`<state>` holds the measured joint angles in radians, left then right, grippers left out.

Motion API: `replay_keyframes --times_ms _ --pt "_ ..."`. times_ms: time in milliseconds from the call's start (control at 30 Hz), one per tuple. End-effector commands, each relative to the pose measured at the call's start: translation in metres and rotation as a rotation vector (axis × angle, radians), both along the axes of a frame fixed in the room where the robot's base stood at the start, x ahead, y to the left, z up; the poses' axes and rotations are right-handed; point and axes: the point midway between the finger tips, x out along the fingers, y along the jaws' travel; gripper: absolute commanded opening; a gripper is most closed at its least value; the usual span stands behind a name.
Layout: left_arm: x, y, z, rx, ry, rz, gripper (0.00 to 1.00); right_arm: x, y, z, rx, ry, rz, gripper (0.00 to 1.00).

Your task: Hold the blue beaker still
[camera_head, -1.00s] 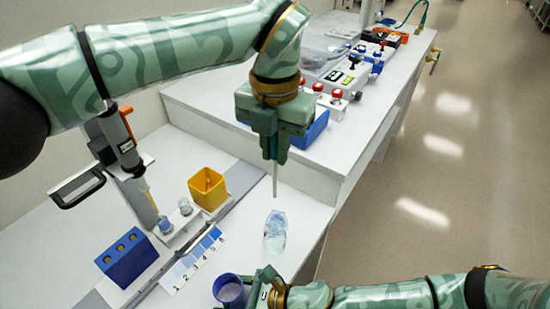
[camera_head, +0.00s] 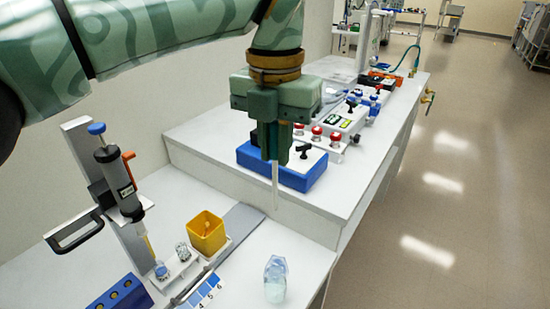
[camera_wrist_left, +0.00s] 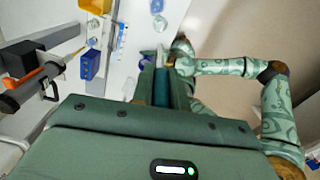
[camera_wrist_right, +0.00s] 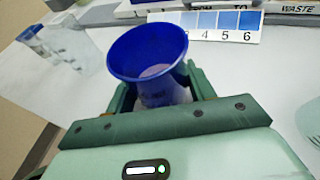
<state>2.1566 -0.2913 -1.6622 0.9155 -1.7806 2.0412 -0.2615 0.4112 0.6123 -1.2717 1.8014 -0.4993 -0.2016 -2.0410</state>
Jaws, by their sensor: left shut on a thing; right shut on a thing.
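The blue beaker (camera_wrist_right: 150,52) stands between the fingers of my right gripper (camera_wrist_right: 158,88) in the right wrist view, with its open rim up and something pale inside. The right gripper is shut on it. The beaker and right gripper are outside the head view. My left gripper (camera_head: 275,150) is shut on a thin pale rod (camera_head: 275,187) that points down above the bench. In the left wrist view the left gripper (camera_wrist_left: 162,82) shows from behind, and my right arm is beyond it.
Clear glassware (camera_head: 275,278) stands near the bench's right edge. A yellow bin (camera_head: 207,232), a pipette on a stand (camera_head: 118,180) and a blue block (camera_head: 120,296) are at left. A numbered colour strip (camera_wrist_right: 222,24) lies behind the beaker. A raised shelf holds a blue-edged tray (camera_head: 300,172).

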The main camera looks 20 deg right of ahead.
Motion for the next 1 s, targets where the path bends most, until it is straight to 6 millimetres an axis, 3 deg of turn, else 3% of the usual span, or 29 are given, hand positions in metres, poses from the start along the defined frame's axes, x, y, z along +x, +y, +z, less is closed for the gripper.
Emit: replay_keyframes --times_ms 367,533,667,767,900,1000 --pt "-0.001 0.0 0.006 0.0 0.001 0.0 0.0 0.0 0.0 0.0 0.0 0.0 0.0 0.29" --pt "0.008 0.01 -0.005 -0.001 0.002 0.023 0.0 0.0 0.0 0.0 0.0 0.0 0.0 0.29" --pt "0.013 0.037 -0.034 0.001 0.008 0.023 0.0 0.0 0.0 0.0 0.0 0.0 0.0 0.29" --pt "0.006 0.065 -0.071 -0.001 0.011 -0.01 0.0 0.0 0.0 0.0 0.001 -0.001 0.0 0.29" --pt "-0.022 0.105 -0.125 -0.002 0.011 -0.045 0.0 0.0 0.0 0.0 0.0 0.0 0.0 0.29" --pt "-0.049 0.127 -0.153 -0.003 0.007 -0.064 0.0 0.0 0.0 0.0 0.0 0.0 0.0 0.29"
